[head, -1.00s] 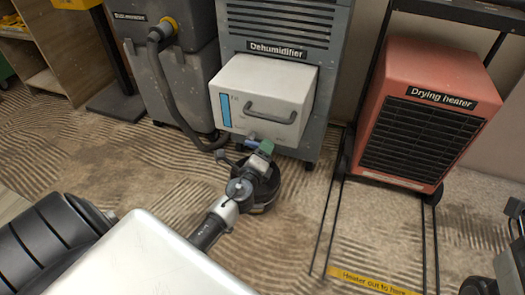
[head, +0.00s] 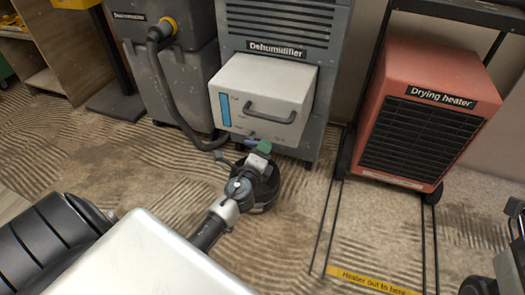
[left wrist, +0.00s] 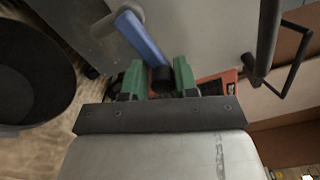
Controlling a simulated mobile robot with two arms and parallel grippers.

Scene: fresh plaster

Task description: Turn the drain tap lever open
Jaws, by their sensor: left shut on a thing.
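The white drain tank (head: 264,76) with a dark handle sits in the front of the dehumidifier (head: 290,22). A blue tap lever (head: 251,143) projects from low on its front. In the left wrist view the lever (left wrist: 144,42) runs from a grey pivot down to a black end. My left gripper (head: 263,149) has green fingers, and they are shut around the lever's black end in the left wrist view (left wrist: 160,80). In the head view the gripper partly hides the lever. I cannot make out my right gripper.
A black bucket (head: 264,197) stands on the floor below the tap, partly behind my left arm. A grey hose (head: 172,95) curves at the left. The red drying heater (head: 420,112) stands at the right, in a dark frame.

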